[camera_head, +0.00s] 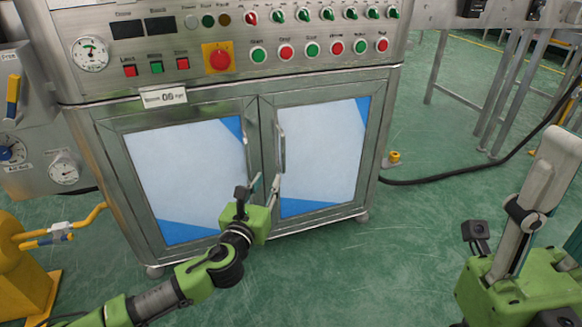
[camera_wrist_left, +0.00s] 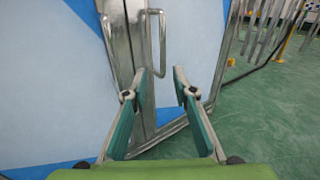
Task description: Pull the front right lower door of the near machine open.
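The near machine (camera_head: 230,98) has two lower doors with pale panels and blue corners. The front right lower door (camera_head: 325,150) looks shut, with an upright metal handle (camera_head: 282,148) at its left edge. My left gripper (camera_head: 266,184) is open in front of the doors, just below this handle. In the left wrist view, the handle (camera_wrist_left: 163,45) rises ahead of the open left gripper (camera_wrist_left: 160,78); its lower end shows in the gap between the fingertips. Contact cannot be told. My right gripper (camera_head: 550,160) is at the lower right, away from the machine; its opening cannot be told.
The left lower door (camera_head: 185,170) looks shut, its handle (camera_head: 249,140) beside the right door's. A red stop button (camera_head: 219,59) is on the panel above. A black cable (camera_head: 455,175) crosses the green floor at right. Floor before the right door is clear.

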